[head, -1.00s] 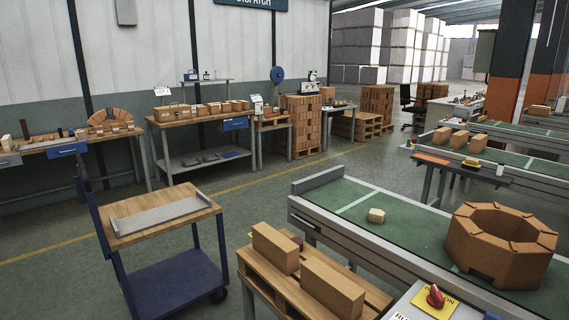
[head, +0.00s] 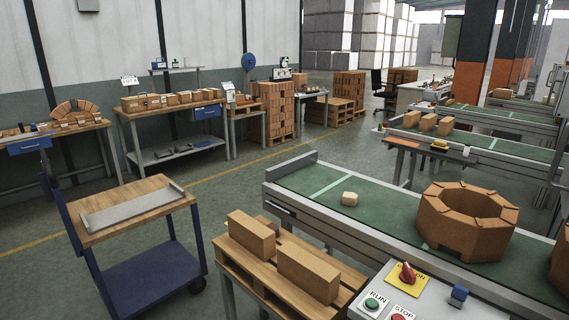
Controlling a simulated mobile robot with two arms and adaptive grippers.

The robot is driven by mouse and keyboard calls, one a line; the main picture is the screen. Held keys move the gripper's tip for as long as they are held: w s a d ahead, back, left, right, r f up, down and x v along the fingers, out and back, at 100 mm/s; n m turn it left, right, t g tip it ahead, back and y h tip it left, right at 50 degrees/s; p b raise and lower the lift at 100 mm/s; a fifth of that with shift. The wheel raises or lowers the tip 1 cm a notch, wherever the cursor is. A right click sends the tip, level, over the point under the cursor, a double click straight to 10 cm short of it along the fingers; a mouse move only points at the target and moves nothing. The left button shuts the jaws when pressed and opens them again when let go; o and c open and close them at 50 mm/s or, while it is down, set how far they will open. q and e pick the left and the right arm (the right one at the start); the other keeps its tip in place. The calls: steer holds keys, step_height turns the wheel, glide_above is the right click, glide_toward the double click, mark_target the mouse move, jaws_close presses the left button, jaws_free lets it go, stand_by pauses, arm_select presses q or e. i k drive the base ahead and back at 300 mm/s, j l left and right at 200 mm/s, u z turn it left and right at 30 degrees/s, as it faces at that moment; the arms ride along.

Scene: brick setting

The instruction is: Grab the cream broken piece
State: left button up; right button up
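The cream broken piece (head: 349,198) is a small, pale, blocky chunk. It lies on the green conveyor belt (head: 384,220), between the light stripe across the belt and the brown brick ring. Nothing touches it and it is in plain sight. Neither of my grippers shows in the head view.
The octagonal brick ring (head: 467,222) stands on the belt right of the piece. In front, two bricks (head: 308,274) lie on a wooden pallet stand (head: 233,267), beside a control panel (head: 420,298) with buttons. A blue cart (head: 150,274) stands left. Grey floor is open behind the conveyor.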

mark_target(350, 198)
steer(key=i+j+z, duration=0.15)
steer(key=i+j, duration=0.15)
steer(key=i+j+z, duration=0.15)
steer(key=j, duration=0.25)
steer(key=i+j+z, duration=0.15)
steer(key=i+j, duration=0.2)
